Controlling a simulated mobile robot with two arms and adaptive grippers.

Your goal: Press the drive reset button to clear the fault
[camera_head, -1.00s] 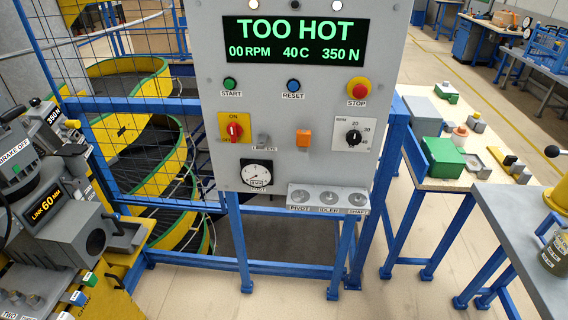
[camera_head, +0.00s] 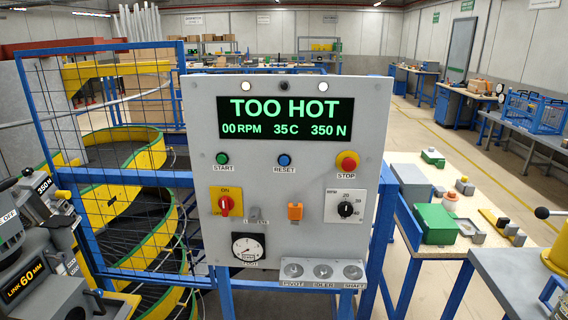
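The blue reset button (camera_head: 284,160) sits in the middle of the grey control panel (camera_head: 200,130), above its RESET label. The green start button (camera_head: 222,158) is to its left and the red stop button on a yellow base (camera_head: 347,162) is to its right. The panel's display (camera_head: 292,121) reads TOO HOT, 00 RPM, 35 C, 350 N. Nothing covers the reset button. Neither of my grippers shows in the head view.
Below the buttons are a red switch (camera_head: 225,204), an orange switch (camera_head: 295,211), an RPM dial (camera_head: 345,208) and a gauge (camera_head: 248,250). The yellow spiral conveyor (camera_head: 125,215) stands behind blue mesh at left. A table with a green box (camera_head: 436,223) stands at right.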

